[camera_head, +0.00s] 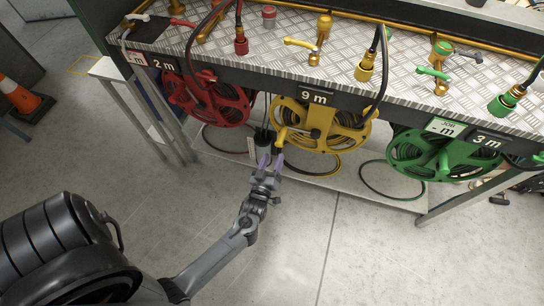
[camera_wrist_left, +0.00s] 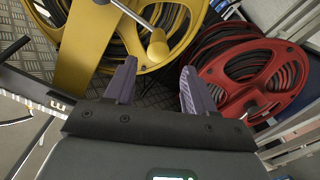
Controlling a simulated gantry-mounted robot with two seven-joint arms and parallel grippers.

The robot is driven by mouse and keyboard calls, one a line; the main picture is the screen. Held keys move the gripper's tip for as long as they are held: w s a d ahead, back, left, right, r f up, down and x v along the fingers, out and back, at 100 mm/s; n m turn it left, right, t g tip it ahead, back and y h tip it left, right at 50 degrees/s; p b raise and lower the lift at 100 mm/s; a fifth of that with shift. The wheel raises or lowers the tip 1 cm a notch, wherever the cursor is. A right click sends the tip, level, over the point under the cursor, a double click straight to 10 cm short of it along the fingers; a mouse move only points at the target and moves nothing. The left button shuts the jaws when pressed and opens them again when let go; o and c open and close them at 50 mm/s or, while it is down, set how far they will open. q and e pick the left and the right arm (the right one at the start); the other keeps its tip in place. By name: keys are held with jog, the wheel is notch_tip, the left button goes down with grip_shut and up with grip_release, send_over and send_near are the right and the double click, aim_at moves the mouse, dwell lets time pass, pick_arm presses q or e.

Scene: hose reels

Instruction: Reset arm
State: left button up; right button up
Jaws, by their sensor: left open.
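My left gripper (camera_head: 271,164) is in front of the bench, just below the handle side of the yellow hose reel (camera_head: 291,112). Its two purple-grey fingers are apart with nothing between them, and they also show in the left wrist view (camera_wrist_left: 158,88). The yellow reel's crank knob (camera_wrist_left: 158,47) is beyond the fingers in that view, apart from them. The red hose reel (camera_head: 222,105) is left of the gripper in the head view. The green hose reel (camera_head: 405,158) is farther right. My right gripper is not in view.
The checker-plate bench top (camera_head: 285,45) carries red, yellow and green valves and hose fittings. A lower shelf (camera_head: 350,185) holds loose hose loops. An orange cone (camera_head: 22,97) stands at far left. The concrete floor (camera_head: 370,255) in front is clear.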

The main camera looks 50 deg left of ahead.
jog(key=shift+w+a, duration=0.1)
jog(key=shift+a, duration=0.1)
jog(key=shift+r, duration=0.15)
